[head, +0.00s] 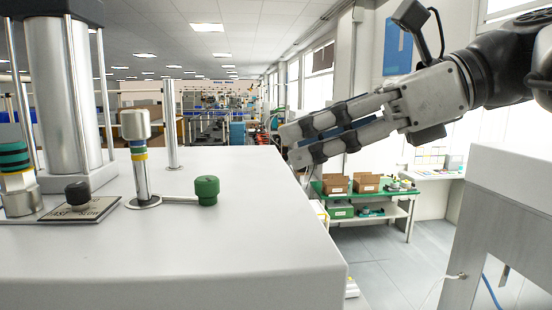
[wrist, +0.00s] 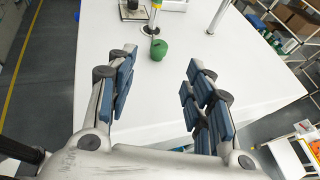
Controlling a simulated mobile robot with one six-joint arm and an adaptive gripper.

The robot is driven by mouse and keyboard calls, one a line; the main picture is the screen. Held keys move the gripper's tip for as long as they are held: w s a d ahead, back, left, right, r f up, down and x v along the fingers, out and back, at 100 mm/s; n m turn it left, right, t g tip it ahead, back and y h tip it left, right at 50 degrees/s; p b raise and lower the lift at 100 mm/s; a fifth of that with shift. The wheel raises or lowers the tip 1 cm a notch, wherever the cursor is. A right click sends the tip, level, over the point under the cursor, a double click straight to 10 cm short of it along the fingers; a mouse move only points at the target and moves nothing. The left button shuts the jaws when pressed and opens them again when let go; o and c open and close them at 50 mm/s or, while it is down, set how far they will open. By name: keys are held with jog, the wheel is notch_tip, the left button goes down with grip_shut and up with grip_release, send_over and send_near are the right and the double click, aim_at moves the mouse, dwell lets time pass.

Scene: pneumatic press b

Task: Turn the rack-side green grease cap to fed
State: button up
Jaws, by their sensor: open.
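The green grease cap (head: 206,190) is a knob on the white press top, at the end of a thin metal arm that runs to the foot of a banded metal post (head: 139,165). In the wrist view the cap (wrist: 158,48) shows beyond the fingertips, between the lines of the two fingers. My gripper (head: 289,146) is open and empty, to the right of the cap and apart from it in the head view. Its blue-padded fingers (wrist: 160,72) are spread wide in the wrist view. Any marking for the fed position is too small to read.
A black knob (head: 78,193) sits on a label plate left of the post. A large cylinder (head: 58,100) and a thin rod (head: 171,122) stand on the press top (head: 200,255). The top's right part is clear. A green bench (head: 372,196) with boxes stands behind.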

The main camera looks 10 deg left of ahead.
aim_at(208, 179)
jog(key=shift+a+f+b, duration=0.25)
jog(key=shift+f+b, duration=0.05)
jog(key=shift+f, duration=0.25)
jog(key=b+x, duration=0.1)
jog(key=x, duration=1.3)
jog(key=shift+a, duration=0.35)
jog(key=shift+d, duration=0.1)
jog(key=shift+c, duration=0.3)
jog(key=c, duration=1)
